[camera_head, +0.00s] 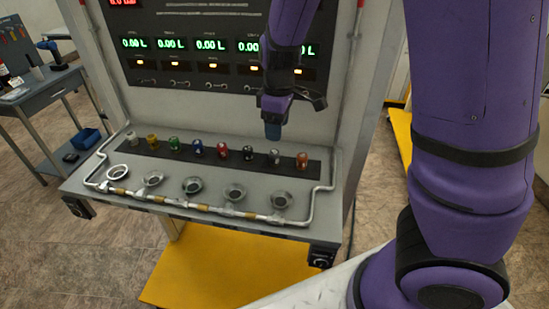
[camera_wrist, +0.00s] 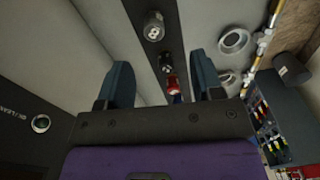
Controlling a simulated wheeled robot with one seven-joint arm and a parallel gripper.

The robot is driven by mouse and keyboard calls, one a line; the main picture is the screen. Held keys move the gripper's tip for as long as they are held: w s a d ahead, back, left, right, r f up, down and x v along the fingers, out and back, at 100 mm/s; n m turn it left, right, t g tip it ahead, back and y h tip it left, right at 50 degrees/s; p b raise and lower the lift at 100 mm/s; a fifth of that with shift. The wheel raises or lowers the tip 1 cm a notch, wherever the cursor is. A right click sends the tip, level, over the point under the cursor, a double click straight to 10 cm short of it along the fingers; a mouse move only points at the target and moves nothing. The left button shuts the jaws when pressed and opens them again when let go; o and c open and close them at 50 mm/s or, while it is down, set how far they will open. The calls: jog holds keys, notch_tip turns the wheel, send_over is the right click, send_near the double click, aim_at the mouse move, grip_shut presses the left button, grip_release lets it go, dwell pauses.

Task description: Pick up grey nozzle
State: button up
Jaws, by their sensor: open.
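The grey nozzle (camera_head: 274,157) stands upright in a row of coloured nozzles on the dark strip (camera_head: 318,167) of the bench panel, second from the right. In the wrist view the grey nozzle (camera_wrist: 154,26) shows near the top, beyond my fingertips. My gripper (camera_head: 273,130) is above the grey nozzle, pointing down, apart from it. In the wrist view my gripper (camera_wrist: 160,64) is open and empty, with its two fingers well apart. The black nozzle (camera_wrist: 165,62) and the red nozzle (camera_wrist: 173,84) appear between the fingers in that view.
An orange nozzle (camera_head: 301,160) stands right of the grey one and a black nozzle (camera_head: 248,153) left. Several round sockets, including one (camera_head: 282,200), lie in front, bordered by a metal pipe (camera_head: 190,205). The upright display panel (camera_head: 205,100) rises close behind my gripper.

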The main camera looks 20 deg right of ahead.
aim_at(275, 152)
jog(key=shift+w+f, duration=0.2)
jog(key=shift+f, duration=0.3)
notch_tip(275, 152, down, 5)
jog(key=shift+f, duration=0.15)
jog(key=shift+w+f, duration=0.2)
jog(key=shift+f, duration=0.75)
jog(key=shift+w+f, duration=0.2)
jog(key=shift+f, duration=0.7)
jog(key=shift+a+f, duration=0.1)
jog(key=shift+f, duration=0.7)
jog(key=c, duration=1)
jog(key=shift+r, duration=0.1)
jog(key=shift+r, duration=4.95)
